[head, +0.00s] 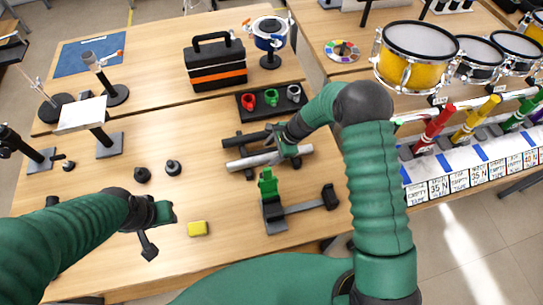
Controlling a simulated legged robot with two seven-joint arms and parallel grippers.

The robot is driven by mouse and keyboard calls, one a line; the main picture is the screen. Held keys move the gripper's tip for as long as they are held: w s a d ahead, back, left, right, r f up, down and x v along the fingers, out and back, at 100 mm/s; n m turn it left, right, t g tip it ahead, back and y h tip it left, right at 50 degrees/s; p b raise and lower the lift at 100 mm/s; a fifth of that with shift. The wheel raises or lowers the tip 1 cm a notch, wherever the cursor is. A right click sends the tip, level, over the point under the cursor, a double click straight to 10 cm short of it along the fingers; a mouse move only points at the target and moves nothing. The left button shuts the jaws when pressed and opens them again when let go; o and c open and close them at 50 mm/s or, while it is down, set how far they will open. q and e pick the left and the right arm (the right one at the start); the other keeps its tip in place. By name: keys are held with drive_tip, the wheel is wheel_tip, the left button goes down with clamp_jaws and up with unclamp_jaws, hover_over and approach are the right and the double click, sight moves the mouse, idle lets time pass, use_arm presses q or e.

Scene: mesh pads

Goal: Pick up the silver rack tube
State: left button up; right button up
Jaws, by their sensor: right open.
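The silver rack tube (250,162) lies nearly level across a small dark rack on the wooden table, in the middle of the head view. A black tube (246,139) lies behind it, roughly parallel. My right gripper (281,146) is open, over the right part of the silver tube and close to it. It hides part of the tube, and I cannot tell whether they touch. My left gripper (154,230) is over the table's front left, well away from the tube. I cannot make out its jaw gap.
A green piece on a black stand (272,208) is just in front of the tube. A tray of colored cups (243,111) is behind it. Drums (419,60) stand at right.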

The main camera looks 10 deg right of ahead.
sight(266, 157)
drive_tip(key=x, duration=0.3)
drive_tip(key=shift+s+a+f, duration=0.15)
drive_tip(key=shift+a+f, duration=0.15)
drive_tip(key=shift+a, duration=0.1)
drive_tip(key=shift+a+f, duration=0.1)
drive_tip(key=shift+a, duration=0.1)
drive_tip(key=shift+d, duration=0.35)
drive_tip(key=c, duration=1.1)
clamp_jaws()
drive_tip(key=shift+a, duration=0.1)
drive_tip(key=shift+a, duration=0.1)
